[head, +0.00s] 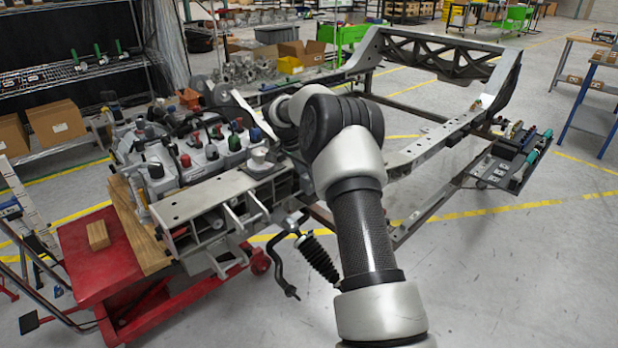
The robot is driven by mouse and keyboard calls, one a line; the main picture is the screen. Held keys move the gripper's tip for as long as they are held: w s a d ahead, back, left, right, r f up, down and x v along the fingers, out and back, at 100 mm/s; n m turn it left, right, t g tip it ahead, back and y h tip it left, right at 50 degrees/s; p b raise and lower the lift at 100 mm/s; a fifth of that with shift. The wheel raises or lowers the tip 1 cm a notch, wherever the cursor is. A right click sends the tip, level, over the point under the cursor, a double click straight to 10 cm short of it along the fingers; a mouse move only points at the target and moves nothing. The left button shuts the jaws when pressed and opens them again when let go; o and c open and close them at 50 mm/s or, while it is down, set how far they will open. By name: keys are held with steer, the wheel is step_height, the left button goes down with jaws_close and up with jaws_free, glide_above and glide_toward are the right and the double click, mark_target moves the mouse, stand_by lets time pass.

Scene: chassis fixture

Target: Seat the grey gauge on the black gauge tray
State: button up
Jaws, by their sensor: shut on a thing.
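A black tray (497,171) with tools and gauge-like pieces on it sits at the right, beside the right rail of the chassis. It appears to be the gauge tray. My arm reaches up from the bottom and bends left over the near part of the chassis. I cannot make out my gripper's fingers; they seem to be behind my own arm. I cannot pick out the grey gauge for certain. A small pale round piece (262,157) stands on the near end of the frame, below my wrist, and I cannot tell what it is.
The metal chassis frame (435,150) spans the middle. A cluttered engine assembly (185,150) fills its left end, above a red lift cart (95,265) with a wooden block (97,235). A blue-legged table (575,110) stands at the far right. Floor at the lower right is clear.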

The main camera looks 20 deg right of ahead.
steer(key=shift+d+f+b, duration=0.1)
steer(key=shift+f+b, duration=0.85)
steer(key=shift+f, duration=0.3)
steer(key=o, duration=1.3)
steer(key=shift+c, duration=0.2)
steer(key=shift+o, duration=0.6)
steer(key=shift+f, duration=0.15)
steer(key=shift+p+v, duration=1.3)
steer(key=shift+v, duration=2.35)
